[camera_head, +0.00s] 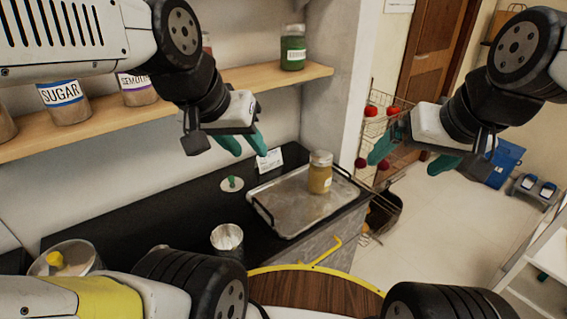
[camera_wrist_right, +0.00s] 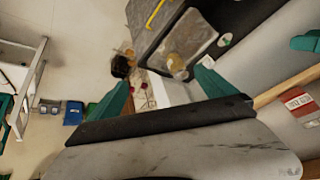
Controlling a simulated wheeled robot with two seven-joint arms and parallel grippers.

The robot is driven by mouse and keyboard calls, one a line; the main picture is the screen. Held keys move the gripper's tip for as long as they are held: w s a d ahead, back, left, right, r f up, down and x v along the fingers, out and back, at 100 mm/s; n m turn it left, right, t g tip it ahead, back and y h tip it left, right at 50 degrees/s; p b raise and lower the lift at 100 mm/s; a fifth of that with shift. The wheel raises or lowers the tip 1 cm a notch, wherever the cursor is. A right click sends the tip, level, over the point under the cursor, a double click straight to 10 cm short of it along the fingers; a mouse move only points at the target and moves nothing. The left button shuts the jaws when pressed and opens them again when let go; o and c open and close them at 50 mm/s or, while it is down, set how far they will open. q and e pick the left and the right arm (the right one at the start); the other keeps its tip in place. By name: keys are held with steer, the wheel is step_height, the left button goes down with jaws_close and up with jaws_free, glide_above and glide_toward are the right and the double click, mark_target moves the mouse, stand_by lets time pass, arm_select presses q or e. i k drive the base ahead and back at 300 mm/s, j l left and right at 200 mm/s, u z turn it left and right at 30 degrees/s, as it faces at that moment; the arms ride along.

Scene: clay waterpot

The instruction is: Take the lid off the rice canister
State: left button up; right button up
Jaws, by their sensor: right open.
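A metal canister (camera_head: 227,237) stands on the black counter, its top showing a pale round inside; I cannot read a label on it. A pale round disc with a green knob (camera_head: 232,184), like a lid, lies flat on the counter behind it; it also shows in the right wrist view (camera_wrist_right: 225,40). A glass jar with yellowish contents (camera_head: 320,173) stands closed on the metal tray (camera_head: 284,206). My left gripper (camera_head: 250,153) is open and empty above the counter's back edge. My right gripper (camera_head: 405,165) is open and empty, right of the tray in the picture.
A wooden shelf (camera_head: 110,118) holds a SUGAR jar (camera_head: 62,97), other jars and a green jar (camera_head: 292,48). A small white card (camera_head: 270,160) stands behind the tray. A pot with a yellow knob (camera_head: 57,260) is at the left. A wire basket rack (camera_head: 374,125) stands beyond the counter.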

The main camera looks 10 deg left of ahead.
mark_target(76, 258)
steer(key=u, duration=2.45)
steer(key=k+l+u, duration=0.25)
steer(key=l, duration=0.1)
